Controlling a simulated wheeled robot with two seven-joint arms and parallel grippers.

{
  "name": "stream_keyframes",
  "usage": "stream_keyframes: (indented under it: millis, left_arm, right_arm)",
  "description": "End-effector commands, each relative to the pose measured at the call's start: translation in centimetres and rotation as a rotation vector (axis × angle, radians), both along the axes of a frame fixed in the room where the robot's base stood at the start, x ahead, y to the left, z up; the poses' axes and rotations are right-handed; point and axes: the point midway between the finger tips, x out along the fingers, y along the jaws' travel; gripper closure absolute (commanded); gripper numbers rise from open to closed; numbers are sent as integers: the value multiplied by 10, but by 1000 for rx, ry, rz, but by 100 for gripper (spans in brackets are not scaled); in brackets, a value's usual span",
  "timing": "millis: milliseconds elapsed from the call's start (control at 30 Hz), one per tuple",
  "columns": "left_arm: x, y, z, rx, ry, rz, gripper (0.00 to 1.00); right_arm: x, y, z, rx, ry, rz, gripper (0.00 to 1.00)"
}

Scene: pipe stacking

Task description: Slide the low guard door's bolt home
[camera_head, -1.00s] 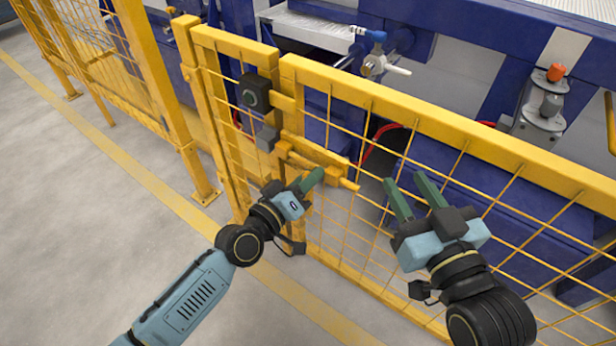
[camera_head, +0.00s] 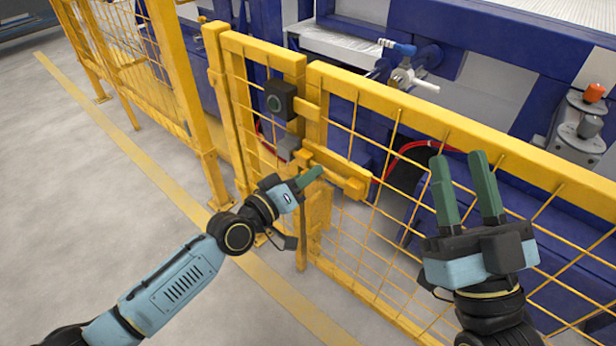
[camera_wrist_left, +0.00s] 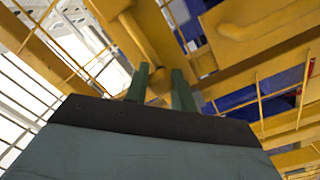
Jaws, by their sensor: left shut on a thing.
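The low guard door (camera_head: 450,125) is a yellow mesh panel beside a yellow post section. Its yellow bolt (camera_head: 342,175) lies along the upper left of the panel, near the gap. My left gripper (camera_head: 316,174) is shut on part of the bolt, seemingly its handle. In the left wrist view my left fingers (camera_wrist_left: 161,88) point up at yellow metal, with a yellow bar (camera_wrist_left: 138,38) running towards them. The bolt's left end is partly hidden, so I cannot tell how deep it sits. My right gripper (camera_head: 464,190) is open and empty in front of the mesh.
A black switch box (camera_head: 280,100) and a grey block (camera_head: 289,148) sit above the bolt at the gap. Blue machinery (camera_head: 480,45) stands behind the fence. Grey floor (camera_head: 110,210) with a yellow line is free on the near left.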

Motion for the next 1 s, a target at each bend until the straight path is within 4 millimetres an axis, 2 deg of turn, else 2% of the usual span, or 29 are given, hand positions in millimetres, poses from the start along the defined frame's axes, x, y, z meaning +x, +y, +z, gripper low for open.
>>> stream_keyframes:
  millis: [33, 67, 200, 467, 633, 867, 1000]
  left_arm:
    - [5, 5, 4, -2, -7, 11, 100]
    - [5, 5, 4, -2, -9, 12, 72]
    - [5, 5, 4, -2, -9, 12, 54]
    - [3, 3, 2, -2, -5, 8, 53]
    - [-6, 10, 2, 1, -4, 8, 53]
    - [-44, 40, 3, 4, -1, 6, 53]
    - [-65, 58, 2, 4, -3, 7, 53]
  right_arm:
    - [0, 0, 0, 0, 0, 0, 64]
    - [0, 0, 0, 0, 1, 0, 64]
    - [0, 0, 0, 0, 1, 0, 64]
    - [0, 0, 0, 0, 1, 0, 64]
    - [3, 1, -1, -9, 30, 0, 64]
    - [12, 2, -16, -60, 195, -2, 64]
    - [20, 0, -39, -105, 333, -12, 64]
